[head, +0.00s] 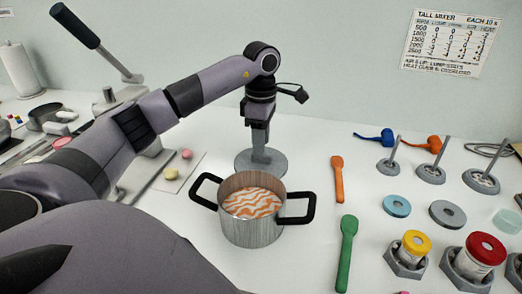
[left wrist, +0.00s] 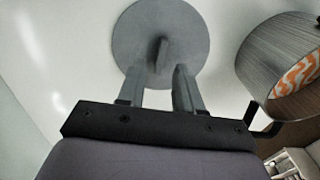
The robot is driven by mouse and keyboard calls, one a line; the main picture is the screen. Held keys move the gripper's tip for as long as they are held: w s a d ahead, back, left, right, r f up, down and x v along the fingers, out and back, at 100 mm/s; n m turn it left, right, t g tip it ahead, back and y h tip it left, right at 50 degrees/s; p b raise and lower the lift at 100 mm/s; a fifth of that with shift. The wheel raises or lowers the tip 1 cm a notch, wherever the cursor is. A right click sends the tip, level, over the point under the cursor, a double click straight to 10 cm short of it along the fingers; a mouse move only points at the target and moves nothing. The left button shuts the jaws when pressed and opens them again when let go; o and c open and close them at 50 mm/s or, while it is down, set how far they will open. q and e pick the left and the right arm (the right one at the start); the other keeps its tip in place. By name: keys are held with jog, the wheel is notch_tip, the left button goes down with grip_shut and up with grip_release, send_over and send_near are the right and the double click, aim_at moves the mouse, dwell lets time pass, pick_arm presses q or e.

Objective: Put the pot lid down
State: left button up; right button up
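The pot lid (head: 247,163) is a flat grey disc lying on the white table just behind the pot (head: 250,228). In the left wrist view the lid (left wrist: 135,30) is seen from above, with its upright grey handle (left wrist: 158,54) in the middle. My left gripper (head: 260,148) points down over the lid. In the left wrist view its two fingers (left wrist: 158,78) stand apart, with visible gaps beside the handle, which is not clamped. The pot is uncovered, with orange-and-white contents and two black side handles. My right gripper is not in view.
Right of the pot lie an orange spoon (head: 337,180) and a green spoon (head: 346,250). Further right are grey stands, rings (head: 396,206) and jars with yellow (head: 416,243) and red lids. A grey lever press (head: 108,100) stands at the left.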

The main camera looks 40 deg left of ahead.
pick_arm(q)
notch_tip(320, 180, up, 8)
dwell(0.9)
